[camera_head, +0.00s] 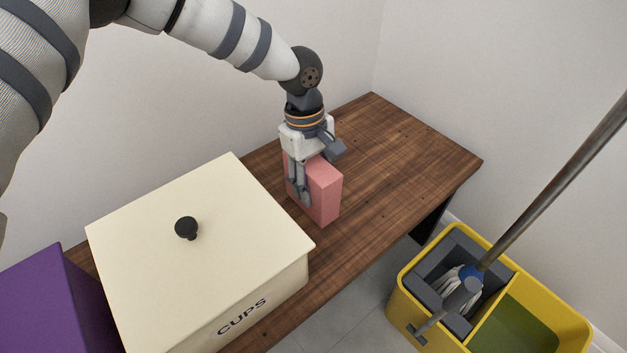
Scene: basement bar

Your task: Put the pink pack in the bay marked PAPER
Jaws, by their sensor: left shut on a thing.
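The pink pack (326,194) is an upright box on the wooden table, behind and to the right of a cream lidded box. My left gripper (302,188) comes down from above and is shut on the pink pack, its fingers along the pack's left side. The pack's lower edge is at or very close to the table top; I cannot tell if it touches. No bay marked PAPER shows in this view. My right gripper is not in view.
The cream box (200,256) is marked CUPS and has a black knob (187,228). A purple box (50,305) stands at the left. The wooden table (410,150) is clear to the right. A yellow mop bucket (535,305) with a mop stands on the floor.

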